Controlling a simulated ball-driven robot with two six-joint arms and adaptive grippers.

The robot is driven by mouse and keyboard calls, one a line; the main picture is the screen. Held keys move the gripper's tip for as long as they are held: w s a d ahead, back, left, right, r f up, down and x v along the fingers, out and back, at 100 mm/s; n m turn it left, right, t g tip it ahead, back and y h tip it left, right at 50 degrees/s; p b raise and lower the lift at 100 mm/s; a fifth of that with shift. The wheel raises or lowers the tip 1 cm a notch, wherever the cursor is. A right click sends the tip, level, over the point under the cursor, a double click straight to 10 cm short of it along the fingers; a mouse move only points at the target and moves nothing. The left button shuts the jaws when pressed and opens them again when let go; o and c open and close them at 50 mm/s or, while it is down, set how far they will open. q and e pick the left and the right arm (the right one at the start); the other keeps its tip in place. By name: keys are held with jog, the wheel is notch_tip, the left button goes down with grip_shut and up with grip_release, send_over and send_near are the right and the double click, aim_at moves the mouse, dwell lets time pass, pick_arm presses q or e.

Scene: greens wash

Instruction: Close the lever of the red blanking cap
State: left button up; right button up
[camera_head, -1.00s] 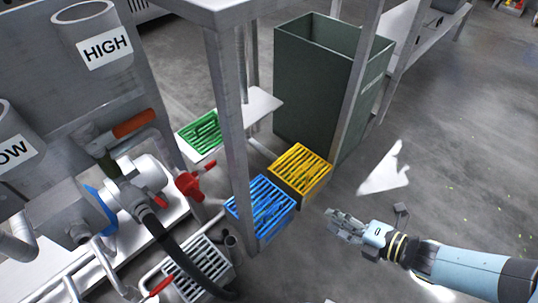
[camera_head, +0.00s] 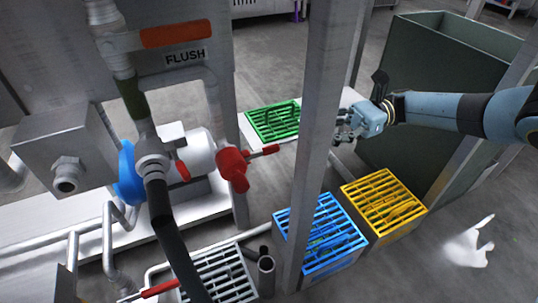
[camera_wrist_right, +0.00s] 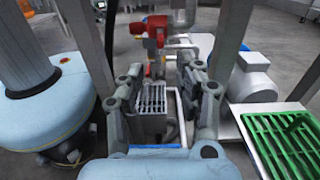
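The red blanking cap (camera_head: 233,166) sits on the end of the white and metal pump fitting, in the left half of the head view. Its red lever (camera_head: 264,151) sticks out to the right, away from the cap. In the right wrist view the cap (camera_wrist_right: 156,30) shows beyond the fingers, near the top middle. My right gripper (camera_head: 348,122) comes in from the right, behind the steel post and to the right of the lever, apart from it. In the right wrist view its fingers (camera_wrist_right: 162,80) are spread with nothing between them. My left gripper is not in view.
A steel post (camera_head: 322,130) stands between the cap and my right gripper. Green (camera_head: 274,120), blue (camera_head: 320,235) and yellow (camera_head: 384,203) grated crates stand around it. A dark hose (camera_head: 172,235) hangs from the pump. A tall green bin (camera_head: 430,60) stands behind my right arm.

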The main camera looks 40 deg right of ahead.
aim_at(279, 145)
jog(key=x, duration=1)
jog(key=shift+w+a, duration=0.15)
jog(key=shift+a, duration=0.1)
jog(key=shift+c, duration=0.2)
grip_shut()
